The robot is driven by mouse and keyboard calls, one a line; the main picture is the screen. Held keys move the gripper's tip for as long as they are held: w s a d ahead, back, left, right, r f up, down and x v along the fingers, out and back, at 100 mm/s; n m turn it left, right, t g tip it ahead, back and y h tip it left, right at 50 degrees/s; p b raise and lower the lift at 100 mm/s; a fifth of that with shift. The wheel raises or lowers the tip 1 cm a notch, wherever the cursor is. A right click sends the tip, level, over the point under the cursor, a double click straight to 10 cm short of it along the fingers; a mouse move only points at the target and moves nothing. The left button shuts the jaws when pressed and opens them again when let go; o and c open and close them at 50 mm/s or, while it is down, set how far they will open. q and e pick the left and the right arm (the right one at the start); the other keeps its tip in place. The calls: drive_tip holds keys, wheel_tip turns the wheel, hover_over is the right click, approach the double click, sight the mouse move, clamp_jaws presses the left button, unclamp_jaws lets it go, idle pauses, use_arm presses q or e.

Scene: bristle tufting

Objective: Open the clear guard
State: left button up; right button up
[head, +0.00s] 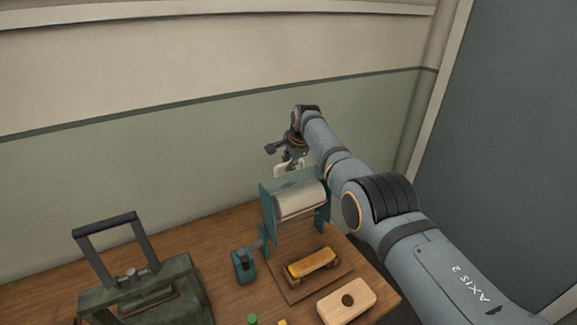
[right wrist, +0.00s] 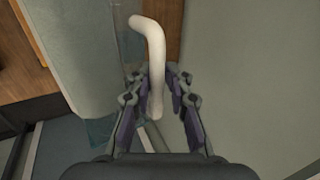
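The clear guard (head: 301,199) is a pale, curved cover at the front of the teal-framed machine (head: 268,210), and it looks lowered in the head view. Its bent white handle (right wrist: 150,45) runs down between the fingers of my right gripper (right wrist: 158,78) in the right wrist view. The fingers sit close on both sides of the handle and look shut on it. In the head view my right gripper (head: 289,160) is at the top of the machine, and the handle is mostly hidden there. My left gripper is not in view.
A yellow-topped block (head: 312,262) lies on a wooden board in front of the machine. A pale wooden block with a dark hole (head: 330,308) is nearer. A small teal container (head: 243,267) and a dark green press (head: 185,275) stand to the left. The wall is close behind.

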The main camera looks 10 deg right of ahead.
drive_tip(key=shift+o, duration=1.4)
drive_tip(key=shift+s+r, duration=0.1)
drive_tip(key=shift+r, duration=0.05)
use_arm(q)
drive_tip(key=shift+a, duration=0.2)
use_arm(e)
drive_tip(key=v, duration=1.2)
